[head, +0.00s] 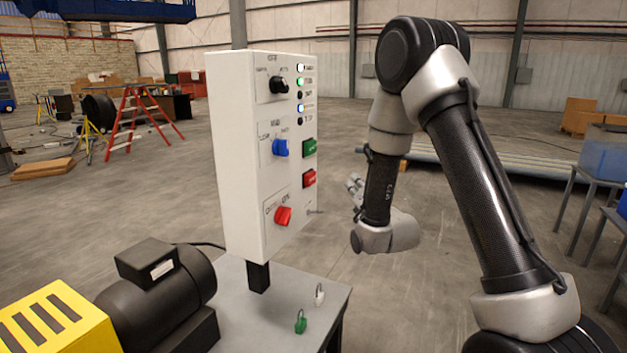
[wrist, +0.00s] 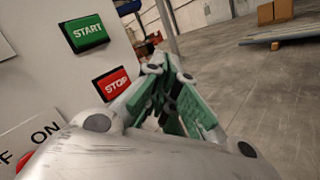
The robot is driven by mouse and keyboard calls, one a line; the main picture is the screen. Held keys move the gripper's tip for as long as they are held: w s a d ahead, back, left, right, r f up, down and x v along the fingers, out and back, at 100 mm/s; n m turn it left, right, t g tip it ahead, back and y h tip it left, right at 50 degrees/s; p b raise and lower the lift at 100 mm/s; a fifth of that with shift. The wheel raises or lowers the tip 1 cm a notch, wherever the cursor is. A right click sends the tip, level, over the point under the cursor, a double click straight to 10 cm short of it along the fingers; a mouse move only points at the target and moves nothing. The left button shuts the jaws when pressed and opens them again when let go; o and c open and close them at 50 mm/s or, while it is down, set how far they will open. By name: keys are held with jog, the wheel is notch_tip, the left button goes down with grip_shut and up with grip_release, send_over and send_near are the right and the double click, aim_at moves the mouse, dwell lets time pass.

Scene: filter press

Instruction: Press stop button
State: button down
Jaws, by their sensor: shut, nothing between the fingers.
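The red stop button (head: 309,178) is on the right side of the white control box's front, below the green start button (head: 309,148). In the wrist view the red STOP button (wrist: 112,83) lies just left of my gripper (wrist: 160,72), and the green START button (wrist: 86,33) is above it. My gripper is shut and empty, with green pads. Its tips appear close to the panel beside the stop button; I cannot tell whether they touch. In the head view my gripper (head: 354,184) is small and partly hidden by my arm, right of the box.
The white control box (head: 235,160) also carries a black knob (head: 279,85), a blue switch (head: 280,148) and a red switch (head: 283,215). A black motor (head: 165,290) stands left.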

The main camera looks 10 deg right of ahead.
aim_at(310, 179)
dwell(0.3)
jog(key=w+a, duration=0.5)
jog(key=a, duration=0.2)
dwell(0.4)
jog(key=shift+w+a, duration=0.15)
jog(key=shift+a, duration=0.05)
dwell(1.2)
jog(key=shift+w+a, duration=0.15)
jog(key=shift+a, duration=0.05)
jog(key=shift+w+a, duration=0.35)
jog(key=shift+a, duration=0.15)
dwell(0.9)
jog(key=shift+d, duration=0.1)
jog(key=shift+s+d, duration=0.6)
jog(key=shift+d, duration=0.1)
